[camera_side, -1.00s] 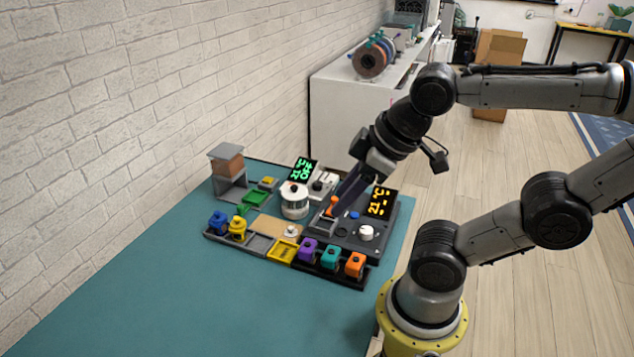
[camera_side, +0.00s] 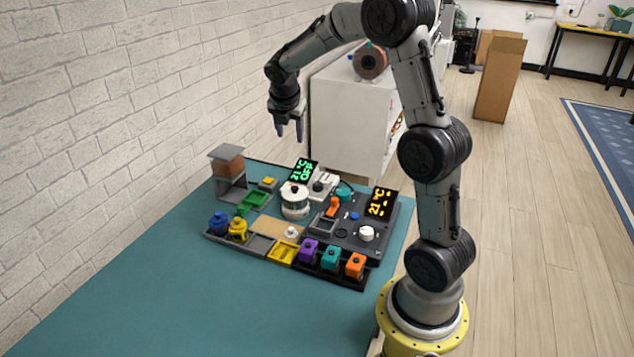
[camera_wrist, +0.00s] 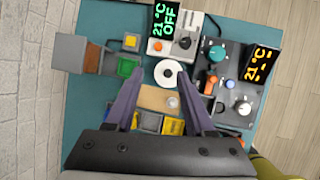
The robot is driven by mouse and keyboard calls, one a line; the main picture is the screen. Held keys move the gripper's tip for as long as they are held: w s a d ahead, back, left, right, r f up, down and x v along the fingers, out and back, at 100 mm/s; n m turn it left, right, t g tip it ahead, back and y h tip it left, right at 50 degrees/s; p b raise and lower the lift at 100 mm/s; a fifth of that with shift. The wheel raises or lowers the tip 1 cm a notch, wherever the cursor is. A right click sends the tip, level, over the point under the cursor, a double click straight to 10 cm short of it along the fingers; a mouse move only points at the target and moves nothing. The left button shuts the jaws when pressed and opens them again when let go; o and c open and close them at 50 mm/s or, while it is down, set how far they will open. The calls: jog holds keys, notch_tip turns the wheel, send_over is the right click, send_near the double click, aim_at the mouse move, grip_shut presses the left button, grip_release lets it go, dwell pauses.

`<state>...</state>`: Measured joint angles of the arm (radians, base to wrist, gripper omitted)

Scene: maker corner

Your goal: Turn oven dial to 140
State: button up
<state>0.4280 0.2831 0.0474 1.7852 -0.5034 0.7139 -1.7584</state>
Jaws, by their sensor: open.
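My gripper (camera_side: 289,136) is open and empty, high above the back of the teal table. A green display (camera_side: 303,171) reads 21°C OFF; beside it a light unit carries a black dial (camera_side: 318,186), which also shows in the wrist view (camera_wrist: 184,43). A dark panel has an orange display (camera_side: 380,202) reading 21°C with dashes, and a white dial (camera_side: 367,233), also in the wrist view (camera_wrist: 243,107). A teal knob (camera_wrist: 217,53) sits at its back. I cannot tell which dial is the oven's. My gripper touches none of them.
A white round pot (camera_side: 295,201) stands left of the dark panel. An orange lever (camera_side: 333,206) and blue button (camera_side: 354,216) are on the panel. Several coloured blocks line the front tray, including a purple one (camera_side: 308,249). A grey stand (camera_side: 229,185) is at left. The front table is clear.

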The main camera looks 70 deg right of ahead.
jog(key=m+g, duration=0.1)
jog(key=g, duration=0.1)
send_near(318, 184)
jog(key=d+v, duration=0.1)
jog(key=v, duration=0.4)
jog(key=shift+y, duration=0.4)
jog(key=x, duration=1.3)
jog(key=shift+w+d, duration=0.1)
jog(key=shift+d, duration=0.05)
grip_shut()
